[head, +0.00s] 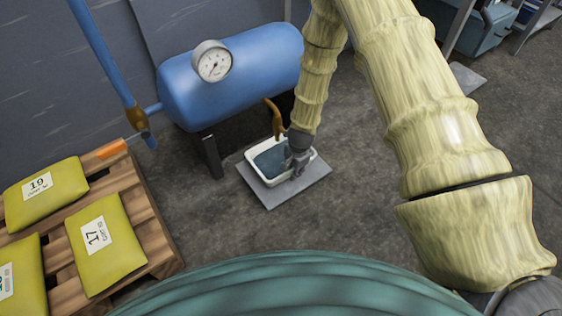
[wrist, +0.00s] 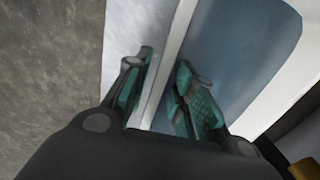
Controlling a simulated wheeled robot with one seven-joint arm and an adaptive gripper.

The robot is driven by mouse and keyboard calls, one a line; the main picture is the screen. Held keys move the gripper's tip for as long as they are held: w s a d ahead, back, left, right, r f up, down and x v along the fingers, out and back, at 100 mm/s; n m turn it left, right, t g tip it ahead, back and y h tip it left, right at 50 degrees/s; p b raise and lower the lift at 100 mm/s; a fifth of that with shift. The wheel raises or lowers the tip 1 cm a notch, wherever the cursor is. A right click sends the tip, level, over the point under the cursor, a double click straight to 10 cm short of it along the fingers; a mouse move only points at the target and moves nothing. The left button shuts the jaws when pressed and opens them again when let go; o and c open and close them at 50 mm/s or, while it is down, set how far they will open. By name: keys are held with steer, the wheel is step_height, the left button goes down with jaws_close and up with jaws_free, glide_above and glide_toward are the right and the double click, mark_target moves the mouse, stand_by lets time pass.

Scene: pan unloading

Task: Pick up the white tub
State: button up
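The white tub (head: 257,174) stands on a grey plate (head: 310,182) on the floor and holds blue-grey liquid (head: 268,163). My gripper (head: 297,165) is at the tub's right-hand side in the head view, partly hiding that wall. In the wrist view, the tub's white wall (wrist: 176,40) runs between the two fingers of my gripper (wrist: 165,85). One finger is on the outer side and the other is on the liquid side. The fingers are apart, and a gap shows between the wall and the inner finger.
A blue tank (head: 235,75) with a gauge (head: 212,61) stands just behind the tub. An orange-brown curved spout (head: 276,118) hangs above the tub's back. A wooden pallet (head: 150,225) with yellow bags (head: 105,240) lies at left.

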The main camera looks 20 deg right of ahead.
jaws_close()
steer(key=shift+r, duration=0.15)
